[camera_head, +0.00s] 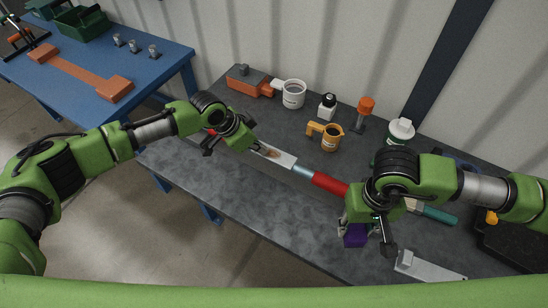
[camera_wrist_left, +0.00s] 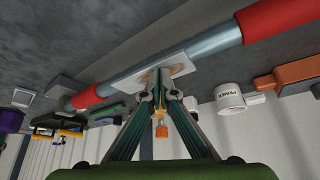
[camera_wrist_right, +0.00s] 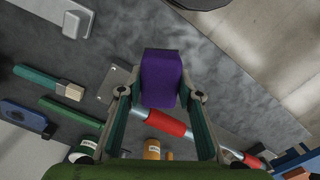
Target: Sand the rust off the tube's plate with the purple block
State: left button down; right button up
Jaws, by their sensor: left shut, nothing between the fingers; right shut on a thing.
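The tube lies on the dark bench, with a red sleeve (camera_head: 328,182) and bare metal beside its pale plate (camera_head: 283,160). A brown rust patch (camera_head: 270,152) marks the plate; it also shows in the left wrist view (camera_wrist_left: 178,67). My left gripper (camera_head: 256,148) is shut and empty, its tips at or just over the plate; contact is unclear. My right gripper (camera_wrist_right: 158,94) is shut on the purple block (camera_wrist_right: 162,75), which also shows in the head view (camera_head: 355,237). It holds the block near the bench's front, right of the plate and apart from it.
Behind the tube stand a white mug (camera_head: 293,93), a yellow mug (camera_head: 330,136), a small white bottle (camera_head: 327,107) and an orange-topped item (camera_head: 364,108). A brush (camera_head: 436,213) and a metal piece (camera_head: 428,268) lie at right. The front-left bench (camera_head: 225,190) is clear.

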pick_arm(q)
jog(key=shift+f, duration=0.2)
pick_arm(e)
jog(key=shift+f, duration=0.15)
pick_arm(q)
jog(key=shift+r, duration=0.1)
